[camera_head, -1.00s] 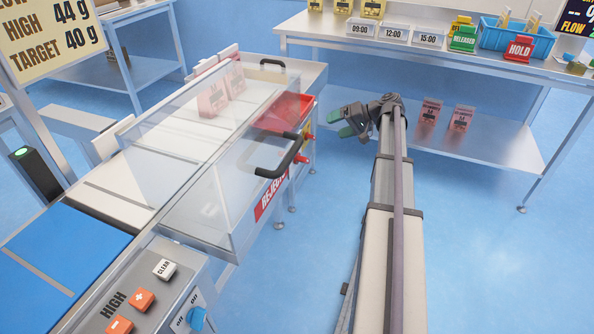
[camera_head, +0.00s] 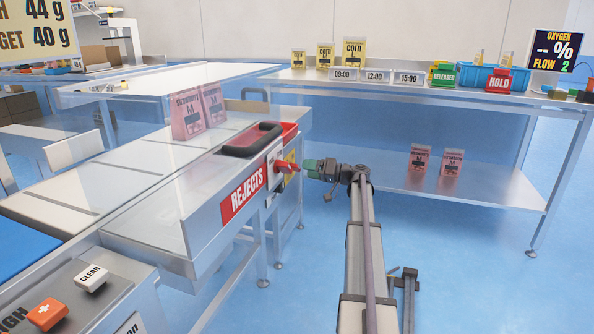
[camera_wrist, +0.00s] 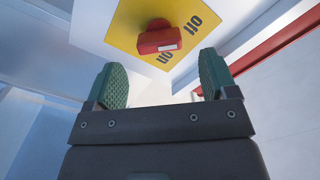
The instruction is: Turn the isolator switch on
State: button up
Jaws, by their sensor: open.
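The isolator switch (camera_wrist: 160,38) is a red handle on a yellow plate (camera_wrist: 126,29) marked "off" and "on". In the wrist view the plate is tilted, and the handle lies roughly crosswise, ahead of the fingers. The switch is just beyond the fingertips, and I see no contact. In the head view my gripper (camera_head: 308,168) points left at the switch, close to it.
A shelved bench (camera_head: 420,86) with corn pouches and time signs is behind right. Blue floor on the right is open.

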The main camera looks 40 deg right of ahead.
aim_at(298, 167)
jog(key=x, duration=0.5)
jog(key=shift+c, duration=0.4)
jog(key=c, duration=0.9)
jog(key=shift+o, duration=0.2)
